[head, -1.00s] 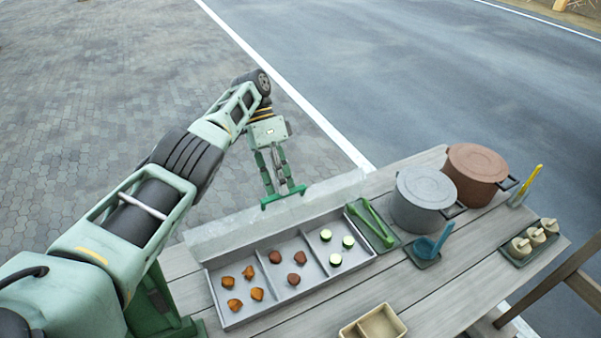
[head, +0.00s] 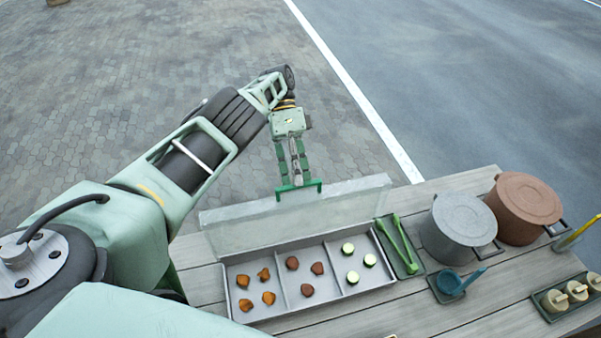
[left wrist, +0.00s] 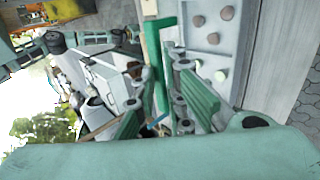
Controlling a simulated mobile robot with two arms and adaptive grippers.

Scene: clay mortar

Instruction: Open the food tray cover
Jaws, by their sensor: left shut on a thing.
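The food tray (head: 330,246) is a grey metal tray with three compartments of food pieces, on the wooden table. Its clear cover (head: 250,226) stands raised along the tray's far edge, leaving the compartments uncovered. My left gripper (head: 298,183) is shut on the cover's green handle (head: 310,187) at the cover's upper edge. In the left wrist view, the fingers of the left gripper (left wrist: 172,115) are around the green handle (left wrist: 160,70), with the tray (left wrist: 215,40) beyond. My right gripper is not in view.
Green tongs (head: 405,244) lie on a small tray right of the food tray. A grey pot (head: 458,232), a brown pot (head: 524,208), a blue ladle (head: 452,282) and a tray of small jars (head: 556,300) stand farther right. Open pavement lies behind the table.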

